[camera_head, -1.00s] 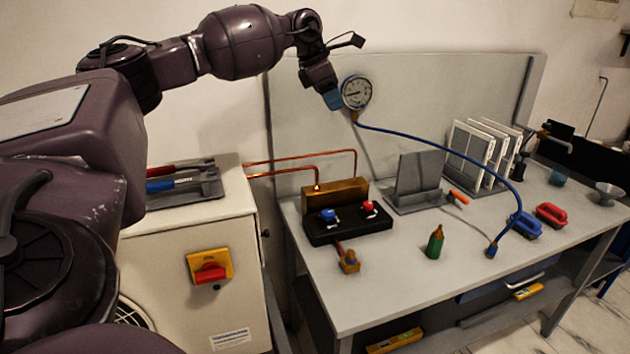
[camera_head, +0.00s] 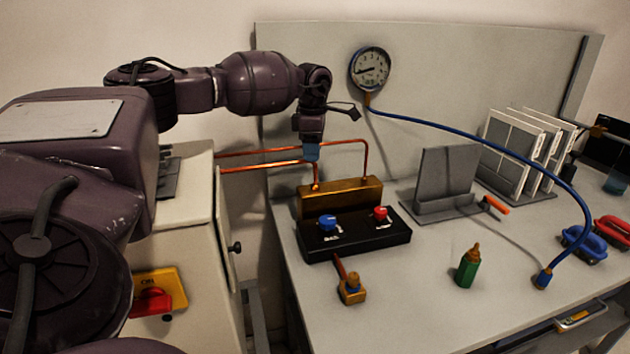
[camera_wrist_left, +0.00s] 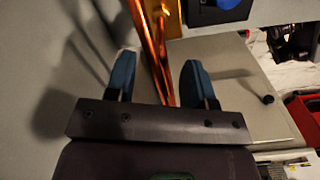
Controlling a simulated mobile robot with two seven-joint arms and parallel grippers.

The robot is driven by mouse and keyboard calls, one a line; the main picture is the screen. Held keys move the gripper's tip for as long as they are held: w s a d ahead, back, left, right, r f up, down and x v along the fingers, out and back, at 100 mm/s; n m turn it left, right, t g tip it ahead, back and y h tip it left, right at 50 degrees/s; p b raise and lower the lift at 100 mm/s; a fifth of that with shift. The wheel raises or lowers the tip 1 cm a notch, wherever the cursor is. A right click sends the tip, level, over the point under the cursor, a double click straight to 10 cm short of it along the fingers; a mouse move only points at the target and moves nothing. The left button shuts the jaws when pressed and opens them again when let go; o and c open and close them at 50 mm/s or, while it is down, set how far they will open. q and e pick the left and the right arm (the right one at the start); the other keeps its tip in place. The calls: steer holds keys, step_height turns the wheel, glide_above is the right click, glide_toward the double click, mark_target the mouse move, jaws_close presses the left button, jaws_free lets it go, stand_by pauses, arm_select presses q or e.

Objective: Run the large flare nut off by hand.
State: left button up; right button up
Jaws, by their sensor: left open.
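A brass block (camera_head: 343,197) stands behind the black valve base (camera_head: 358,240) on the bench. Two copper pipes (camera_head: 265,156) come from the left and run down to its top, with small brass-coloured fittings (camera_head: 316,187) where they meet it. I cannot tell which is the large flare nut. My left gripper (camera_head: 311,157) is open, pointing down above the left fitting and close to the pipes. In the left wrist view, copper pipes (camera_wrist_left: 159,50) show between its blue fingertips (camera_wrist_left: 158,78), with part of the brass block (camera_wrist_left: 193,4) at the top edge. My right gripper is out of view.
The base carries a blue knob (camera_head: 327,222) and a red knob (camera_head: 380,213). A gauge (camera_head: 370,69) with a blue hose (camera_head: 470,133) is on the back panel. A brass fitting (camera_head: 351,290) and a green bottle (camera_head: 467,268) stand in front. The bench between them is clear.

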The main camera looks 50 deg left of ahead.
mark_target(313, 184)
arm_select(q)
step_height(313, 184, down, 8)
steer(key=shift+f+b, duration=0.15)
steer(key=shift+b, duration=0.35)
steer(key=shift+f, duration=0.45)
steer(key=shift+c, duration=0.6)
jaws_close()
